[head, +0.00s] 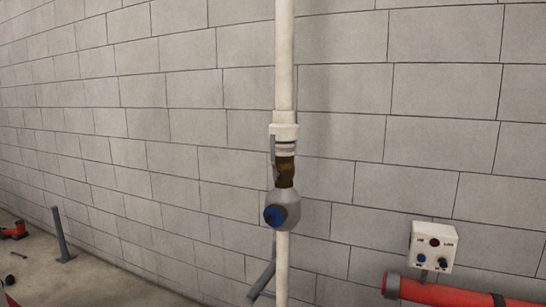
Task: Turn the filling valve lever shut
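A white vertical pipe (284,60) runs down in front of the wall, with a brass-brown valve body (286,172) in line below a white collar (284,131). A thin grey bar (272,155), which looks like the valve lever, hangs roughly upright along the left side of the collar and valve body. Just below sits a rounded grey housing (290,208) with a blue round cap (274,215) facing me. Neither of my grippers is in view, and nothing touches the lever.
A bent grey bar (262,282) sticks out left of the lower pipe. A white control box (432,247) and a thick red pipe (450,294) are at the lower right. A grey post (60,235) and red fittings (14,230) stand at the left. The space around the valve looks clear.

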